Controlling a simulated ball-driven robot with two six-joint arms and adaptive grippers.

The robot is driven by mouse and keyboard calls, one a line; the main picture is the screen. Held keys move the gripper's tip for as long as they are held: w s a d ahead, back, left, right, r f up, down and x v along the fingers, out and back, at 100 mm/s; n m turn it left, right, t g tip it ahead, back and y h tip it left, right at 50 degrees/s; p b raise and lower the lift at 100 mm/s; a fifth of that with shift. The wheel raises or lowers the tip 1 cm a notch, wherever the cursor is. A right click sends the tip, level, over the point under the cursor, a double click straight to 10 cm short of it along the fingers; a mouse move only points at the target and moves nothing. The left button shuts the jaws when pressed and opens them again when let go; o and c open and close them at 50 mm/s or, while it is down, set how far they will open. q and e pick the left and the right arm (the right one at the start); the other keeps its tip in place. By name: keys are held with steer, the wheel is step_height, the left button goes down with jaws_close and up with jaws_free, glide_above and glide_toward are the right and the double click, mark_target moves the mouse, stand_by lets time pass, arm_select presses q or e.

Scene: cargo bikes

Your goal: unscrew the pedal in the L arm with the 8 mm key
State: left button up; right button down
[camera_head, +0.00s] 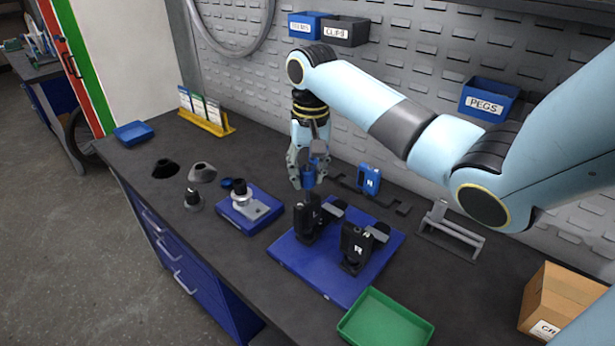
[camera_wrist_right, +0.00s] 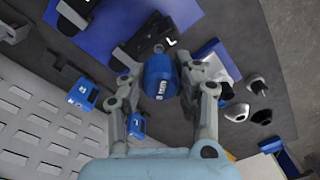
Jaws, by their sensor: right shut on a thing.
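My right gripper (camera_head: 309,172) is shut on the blue handle of a key (camera_head: 308,180), pointing down over the black L arm (camera_head: 306,220). In the right wrist view the blue handle (camera_wrist_right: 160,78) sits between the fingers, with small white lettering I cannot read surely. The L arm (camera_wrist_right: 150,40) stands just beyond it, its letter L in view. Whether the key's tip touches or sits in the L arm I cannot tell. My left gripper is in neither view.
The R arm (camera_head: 356,250) stands beside it on the same blue base (camera_head: 318,279). A green tray (camera_head: 386,322) is at the front.

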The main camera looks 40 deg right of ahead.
steer(key=shift+s+a+f, duration=0.1)
steer(key=shift+s+f, duration=0.05)
steer(key=shift+f, duration=0.05)
steer(key=m, duration=0.6)
steer(key=shift+m, duration=0.4)
steer(key=shift+r, duration=0.6)
